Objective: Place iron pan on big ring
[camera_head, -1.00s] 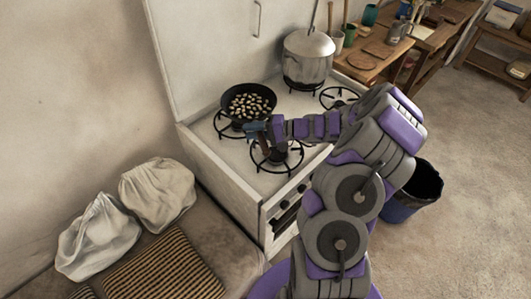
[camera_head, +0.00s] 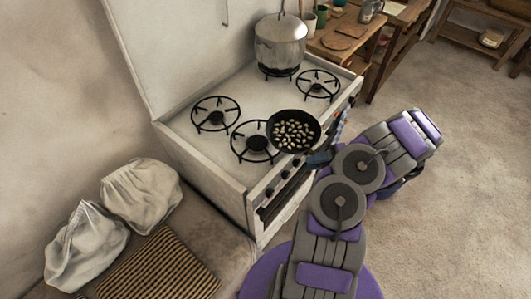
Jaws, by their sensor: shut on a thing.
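The black iron pan (camera_head: 293,131) is full of pale, nut-like pieces. It hangs about level over the front edge of the stove (camera_head: 203,154), just right of the front-left ring (camera_head: 254,142). My gripper (camera_head: 322,154) is at the pan's right side, shut on it; its fingers and the pan's handle are partly hidden by my arm. The back-left ring (camera_head: 215,114) is bare, and so is the front-right ring (camera_head: 317,84). Which ring is the big one is hard to tell; the front-left one looks slightly larger.
A lidded metal pot (camera_head: 280,42) stands on the back-right ring. A wooden table (camera_head: 346,42) with cups and boards adjoins the stove's right side. White sacks (camera_head: 141,194) and a striped cushion (camera_head: 160,268) lie at the left. A raised panel backs the stove.

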